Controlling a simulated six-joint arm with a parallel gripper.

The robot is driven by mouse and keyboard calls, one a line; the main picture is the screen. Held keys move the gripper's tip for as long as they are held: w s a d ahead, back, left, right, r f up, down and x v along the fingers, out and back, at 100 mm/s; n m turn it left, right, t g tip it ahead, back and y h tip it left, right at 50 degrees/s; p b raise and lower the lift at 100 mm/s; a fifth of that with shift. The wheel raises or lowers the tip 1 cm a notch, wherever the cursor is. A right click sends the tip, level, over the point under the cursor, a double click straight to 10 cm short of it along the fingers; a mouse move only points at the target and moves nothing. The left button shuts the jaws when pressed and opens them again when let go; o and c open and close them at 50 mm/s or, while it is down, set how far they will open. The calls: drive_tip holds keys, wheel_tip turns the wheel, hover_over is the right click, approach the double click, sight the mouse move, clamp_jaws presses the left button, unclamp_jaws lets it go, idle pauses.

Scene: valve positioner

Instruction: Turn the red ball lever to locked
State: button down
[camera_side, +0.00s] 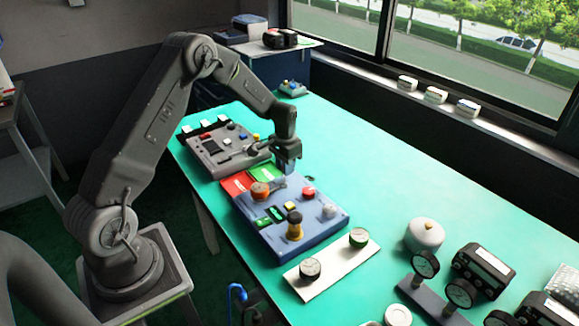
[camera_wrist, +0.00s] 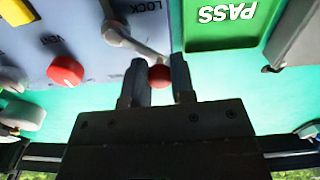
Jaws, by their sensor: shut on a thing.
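The red ball (camera_wrist: 160,76) sits between the two fingers of my gripper (camera_wrist: 160,82), which is shut on it. A thin grey lever rod (camera_wrist: 140,46) runs from the ball to a pivot on the blue panel (camera_wrist: 95,22). The word LOCK is printed on the panel close to the rod, at the top of the wrist view. In the side view my gripper (camera_side: 287,165) is low over the far edge of the blue panel (camera_side: 275,243); I cannot make out the ball there.
A green PASS tray (camera_wrist: 222,20) lies close beside the gripper. A red knob (camera_wrist: 66,70) labelled VENT and a yellow button (camera_wrist: 10,78) are on the panel. A grey control box (camera_side: 215,160) stands behind the panel.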

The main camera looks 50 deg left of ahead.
sight(279, 177)
drive_tip(key=shift+s+a+n, duration=0.25)
drive_tip(key=shift+s+n, duration=0.15)
drive_tip(key=shift+n, duration=0.7)
drive_tip(key=shift+s+a+n, duration=0.25)
drive_tip(key=shift+s+n, duration=0.1)
drive_tip(key=shift+n, duration=0.75)
drive_tip(key=shift+s, duration=0.1)
drive_tip(key=c, duration=1)
unclamp_jaws()
drive_tip(key=shift+o, duration=0.2)
drive_tip(key=shift+r, duration=0.15)
wheel_tip(279, 177, up, 14)
drive_tip(key=shift+f, duration=0.2)
